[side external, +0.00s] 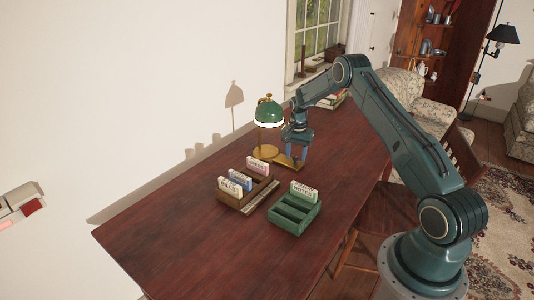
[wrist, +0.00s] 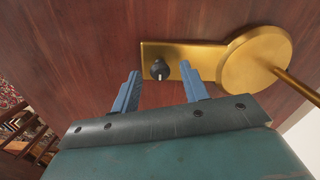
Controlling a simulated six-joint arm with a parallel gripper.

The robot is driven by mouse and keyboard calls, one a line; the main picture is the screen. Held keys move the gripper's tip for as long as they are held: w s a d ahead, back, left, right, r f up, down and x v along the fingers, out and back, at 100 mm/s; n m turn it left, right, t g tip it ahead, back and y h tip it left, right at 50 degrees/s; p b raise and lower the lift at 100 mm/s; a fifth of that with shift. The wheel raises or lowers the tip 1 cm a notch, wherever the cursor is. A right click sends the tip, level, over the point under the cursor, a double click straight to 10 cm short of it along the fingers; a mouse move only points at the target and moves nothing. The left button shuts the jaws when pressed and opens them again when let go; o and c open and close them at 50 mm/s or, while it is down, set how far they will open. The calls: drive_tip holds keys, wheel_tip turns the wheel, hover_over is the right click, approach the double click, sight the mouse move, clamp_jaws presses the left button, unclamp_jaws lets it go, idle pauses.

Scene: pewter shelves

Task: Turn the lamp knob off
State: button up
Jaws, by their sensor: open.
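The lamp has a green shade (side external: 269,111) and a round brass base, and it stands lit on the table in the side external view. In the wrist view the brass base (wrist: 252,60) has a flat plate reaching left, and the black lamp knob (wrist: 159,69) with a pale mark sits on that plate. My gripper (wrist: 158,75) is open, its two blue fingers on either side of the knob with gaps. Whether the fingers touch the plate cannot be told. In the side external view my gripper (side external: 299,160) points down over the plate beside the lamp, and the knob is hard to make out.
A brown wooden sorter (side external: 240,204) with labelled cards and a green tray (side external: 284,222) with a card stand in front of the lamp. Books (side external: 333,101) lie behind. The wall is to the left. The table's near left part is clear.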

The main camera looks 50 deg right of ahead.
clamp_jaws()
